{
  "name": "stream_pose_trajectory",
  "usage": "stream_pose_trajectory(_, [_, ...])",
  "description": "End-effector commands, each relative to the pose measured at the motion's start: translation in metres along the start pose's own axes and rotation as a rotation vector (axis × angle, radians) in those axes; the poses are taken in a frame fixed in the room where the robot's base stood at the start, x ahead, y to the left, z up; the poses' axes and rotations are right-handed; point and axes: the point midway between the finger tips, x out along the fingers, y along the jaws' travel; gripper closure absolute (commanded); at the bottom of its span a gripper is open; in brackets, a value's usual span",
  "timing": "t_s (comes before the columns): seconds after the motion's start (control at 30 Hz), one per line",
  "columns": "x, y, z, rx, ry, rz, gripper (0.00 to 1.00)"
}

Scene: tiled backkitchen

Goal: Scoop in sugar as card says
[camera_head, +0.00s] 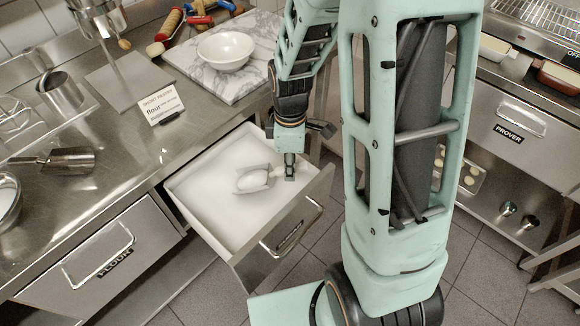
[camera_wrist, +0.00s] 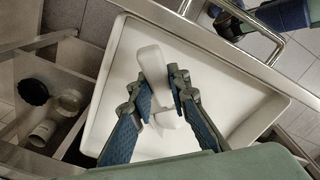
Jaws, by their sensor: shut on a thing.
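An open drawer (camera_head: 223,233) holds smooth white powder; it also fills the middle of the wrist view (camera_wrist: 115,95). A pale scoop (camera_head: 253,181) lies at the powder, its wide end to the left and its handle toward my gripper (camera_head: 289,172). In the wrist view, my gripper (camera_wrist: 160,84) is shut on the scoop (camera_wrist: 152,62). Whether the scoop holds powder I cannot tell, white on white. A card (camera_head: 161,106) on the counter reads "short pastry" and "flour"; its smaller lines are too small to read. A white bowl (camera_head: 226,50) stands on a marble board (camera_head: 184,61).
A shut drawer labelled "flour" (camera_head: 115,262) is at the lower left. A metal scoop (camera_head: 62,161) and a metal cup (camera_head: 59,91) are on the counter. A weighing-stand-like metal plate (camera_head: 115,85) is beside the card. Rolling pins (camera_head: 170,24) lie at the back.

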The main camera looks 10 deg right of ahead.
Motion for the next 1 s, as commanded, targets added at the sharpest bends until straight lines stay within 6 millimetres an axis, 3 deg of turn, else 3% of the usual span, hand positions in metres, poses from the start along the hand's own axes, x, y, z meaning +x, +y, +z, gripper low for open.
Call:
stream_pose_trajectory(0.7, [-0.055,0.001,0.0,0.0,0.0,0.002,1.0])
stream_pose_trajectory(1.0, [-0.068,0.001,0.0,0.002,0.013,0.001,1.0])
